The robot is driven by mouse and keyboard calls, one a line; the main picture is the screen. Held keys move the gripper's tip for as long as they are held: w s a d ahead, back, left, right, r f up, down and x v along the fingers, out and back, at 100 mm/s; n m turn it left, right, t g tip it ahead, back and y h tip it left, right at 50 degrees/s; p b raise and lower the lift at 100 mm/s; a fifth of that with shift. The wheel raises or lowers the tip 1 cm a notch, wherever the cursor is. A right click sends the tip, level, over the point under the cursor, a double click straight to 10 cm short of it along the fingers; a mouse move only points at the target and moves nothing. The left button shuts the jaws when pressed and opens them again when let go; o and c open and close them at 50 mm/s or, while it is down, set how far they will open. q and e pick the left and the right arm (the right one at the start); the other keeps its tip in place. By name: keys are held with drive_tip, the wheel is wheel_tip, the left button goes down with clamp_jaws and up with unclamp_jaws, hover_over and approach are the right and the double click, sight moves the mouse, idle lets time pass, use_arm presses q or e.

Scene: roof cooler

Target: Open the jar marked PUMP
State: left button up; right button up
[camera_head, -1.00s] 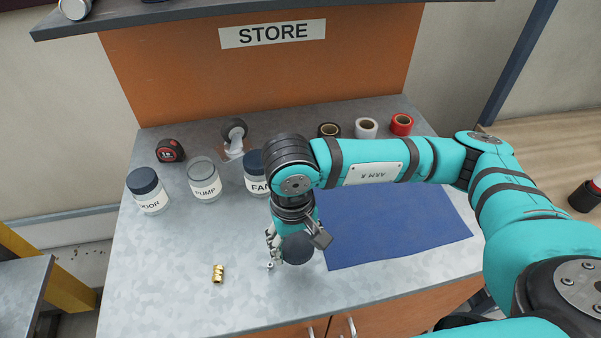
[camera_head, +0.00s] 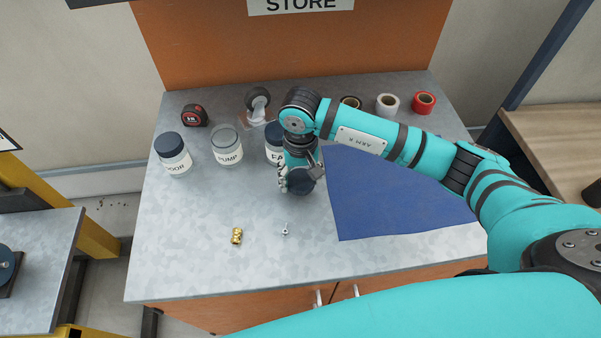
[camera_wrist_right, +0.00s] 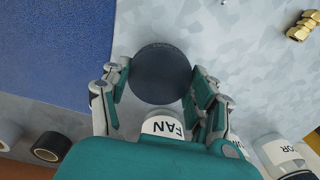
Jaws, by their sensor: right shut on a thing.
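The jar marked PUMP (camera_head: 227,152) stands upright on the grey counter in the head view, clear glass with a white label and no lid on top. My right gripper (camera_head: 298,179) is shut on a dark round lid (camera_head: 301,183), held in front of the jar marked FAN (camera_head: 274,154). In the right wrist view the lid (camera_wrist_right: 160,74) sits between both fingers of the right gripper (camera_wrist_right: 160,90), with the FAN label below it. The lid's height above the counter is hard to tell. My left gripper is not in view.
The jar marked DOOR (camera_head: 174,158) has its lid on, left of PUMP. A tape measure (camera_head: 194,115) and tape rolls (camera_head: 387,105) stand behind. A brass fitting (camera_head: 237,236) and small silver piece (camera_head: 285,231) lie in front. A blue mat (camera_head: 385,205) lies right. The front-left counter is clear.

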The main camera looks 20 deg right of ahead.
sight(300, 173)
drive_tip(key=shift+w+d, duration=0.2)
drive_tip(key=shift+w, duration=0.5)
wheel_tip(300, 173, down, 3)
drive_tip(key=shift+w+f+p, duration=0.1)
drive_tip(key=shift+w+p, duration=0.05)
drive_tip(key=shift+p, duration=0.9)
drive_tip(key=shift+f, duration=0.2)
drive_tip(key=shift+f, duration=0.1)
drive_tip(key=shift+f+b, duration=0.15)
drive_tip(key=shift+b, duration=0.15)
drive_tip(key=o, duration=1.3)
